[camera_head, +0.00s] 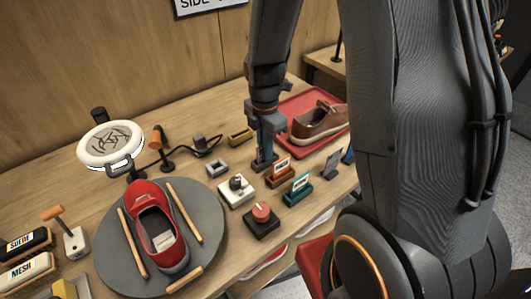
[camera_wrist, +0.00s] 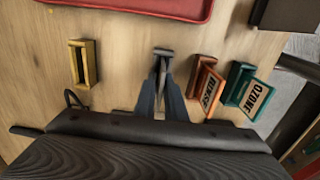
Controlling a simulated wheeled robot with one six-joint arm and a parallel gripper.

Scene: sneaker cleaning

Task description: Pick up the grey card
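In the wrist view, my gripper's fingers (camera_wrist: 163,65) come close together at the tips. A small grey shape shows at the tips; I cannot tell whether it is the fingertips or something between them.
An orange RINSE card holder (camera_head: 281,171) and a teal OZONE holder (camera_head: 298,189) stand right of my gripper. A yellow holder (camera_head: 240,134) and a grey empty holder (camera_head: 217,168) stand left. A red tray (camera_head: 300,98) with a brown shoe (camera_head: 320,122) lies behind. A red sneaker (camera_head: 158,225) rests on a turntable.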

